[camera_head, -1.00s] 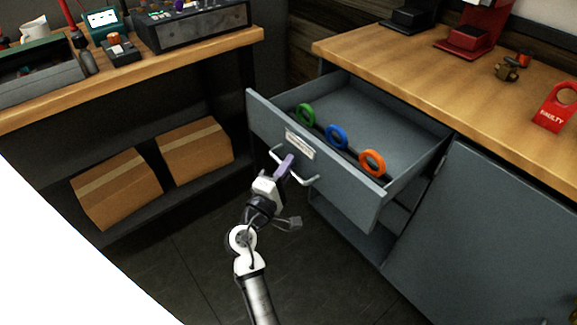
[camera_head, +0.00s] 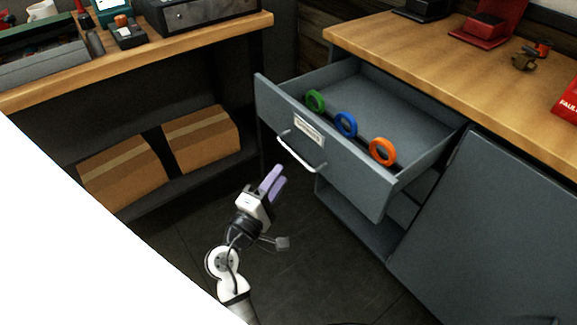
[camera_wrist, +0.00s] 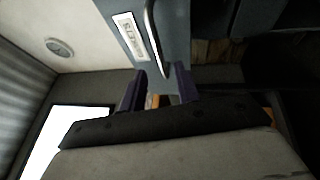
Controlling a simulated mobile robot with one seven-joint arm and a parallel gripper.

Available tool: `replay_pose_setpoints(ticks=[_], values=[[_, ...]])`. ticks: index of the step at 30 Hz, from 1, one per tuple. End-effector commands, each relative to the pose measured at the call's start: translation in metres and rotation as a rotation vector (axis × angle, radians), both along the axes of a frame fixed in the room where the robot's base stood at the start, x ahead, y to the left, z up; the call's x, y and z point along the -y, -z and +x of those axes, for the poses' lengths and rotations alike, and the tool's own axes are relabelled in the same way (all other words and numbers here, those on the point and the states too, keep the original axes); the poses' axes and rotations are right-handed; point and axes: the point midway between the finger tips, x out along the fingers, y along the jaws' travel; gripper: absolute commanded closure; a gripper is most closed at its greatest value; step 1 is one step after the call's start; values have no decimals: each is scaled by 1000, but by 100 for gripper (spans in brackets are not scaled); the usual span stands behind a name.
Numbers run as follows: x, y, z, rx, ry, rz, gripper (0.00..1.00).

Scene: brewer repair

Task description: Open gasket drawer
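The gasket drawer (camera_head: 330,148) is pulled out from the grey cabinet under the right wooden counter. Inside it stand a green ring (camera_head: 315,100), a blue ring (camera_head: 346,124) and an orange ring (camera_head: 382,151). Its front has a white label and a pale bar handle (camera_head: 296,154). My gripper (camera_head: 273,180) is in front of the drawer, below and left of the handle, apart from it and empty. In the wrist view the purple fingers (camera_wrist: 158,88) stand apart, with the handle (camera_wrist: 155,40) and the label (camera_wrist: 129,36) beyond them.
Two cardboard boxes (camera_head: 122,172) (camera_head: 201,139) sit on a low shelf at left, under the left workbench (camera_head: 200,42). A red device (camera_head: 487,22) and a small valve-like part (camera_head: 524,60) stand on the right counter (camera_head: 430,58). Dark floor (camera_head: 310,260) before the cabinet is clear.

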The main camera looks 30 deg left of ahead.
Motion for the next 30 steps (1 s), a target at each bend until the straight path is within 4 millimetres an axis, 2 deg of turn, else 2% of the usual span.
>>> replay_pose_setpoints(ticks=[3, 10, 30], values=[[1, 7, -24, 0, -2, 0, 68], [3, 9, -50, 1, 0, 0, 68], [1, 6, -52, 1, -8, 11, 68]])
